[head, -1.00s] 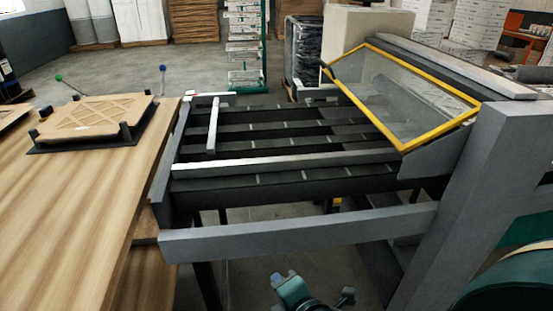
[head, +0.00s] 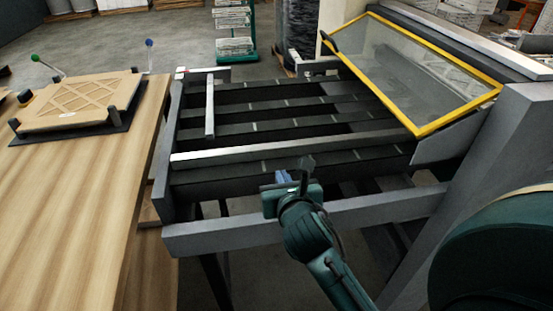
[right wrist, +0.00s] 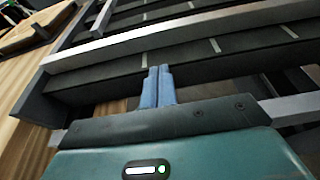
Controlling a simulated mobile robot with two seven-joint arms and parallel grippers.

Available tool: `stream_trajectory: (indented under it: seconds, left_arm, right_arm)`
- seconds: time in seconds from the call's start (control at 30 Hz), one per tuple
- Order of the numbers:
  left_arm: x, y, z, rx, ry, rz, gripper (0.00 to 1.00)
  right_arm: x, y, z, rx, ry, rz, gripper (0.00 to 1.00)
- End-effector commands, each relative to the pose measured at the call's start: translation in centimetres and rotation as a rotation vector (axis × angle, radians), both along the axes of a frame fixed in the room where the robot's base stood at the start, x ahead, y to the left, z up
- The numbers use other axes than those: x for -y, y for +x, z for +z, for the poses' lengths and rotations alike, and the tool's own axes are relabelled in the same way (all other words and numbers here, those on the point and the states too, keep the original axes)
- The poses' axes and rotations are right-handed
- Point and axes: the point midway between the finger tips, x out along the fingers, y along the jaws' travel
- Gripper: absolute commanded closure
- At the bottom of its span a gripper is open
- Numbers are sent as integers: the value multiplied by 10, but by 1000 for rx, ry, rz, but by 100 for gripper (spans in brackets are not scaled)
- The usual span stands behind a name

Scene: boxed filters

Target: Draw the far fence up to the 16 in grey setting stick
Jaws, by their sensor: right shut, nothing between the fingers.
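A long pale metal bar (head: 290,147), which looks like a fence, lies across the dark slatted bed; it also crosses the right wrist view (right wrist: 185,35). A thin grey stick (head: 210,108) lies lengthwise on the left of the bed, beyond that bar. Its near end looks a little short of the bar. I cannot tell which bar is the far fence. My right gripper (head: 290,177) is over the near part of the bed, on the near side of the long bar. Its blue fingers (right wrist: 158,85) are together and empty, apart from the bar. My left gripper is out of view.
A yellow-framed clear guard (head: 415,70) slants over the bed's right side. A grey front rail (head: 390,208) runs below my right gripper. A wooden table (head: 75,200) stands left, with a framed filter (head: 80,100) in a black fixture. Short metal pieces sit at the bed's far corners.

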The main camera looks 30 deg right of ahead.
Motion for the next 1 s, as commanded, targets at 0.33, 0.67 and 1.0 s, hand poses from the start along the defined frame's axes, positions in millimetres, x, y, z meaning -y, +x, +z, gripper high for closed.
stream_trajectory:
  seconds: [0.33,0.67,1.0]
  left_arm:
    - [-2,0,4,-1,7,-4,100]
    - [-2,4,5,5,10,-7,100]
    - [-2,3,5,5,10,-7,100]
  right_arm:
    - [16,57,-9,1,4,-1,100]
    - [20,68,-10,1,2,0,100]
    - [22,84,-9,2,-2,8,100]
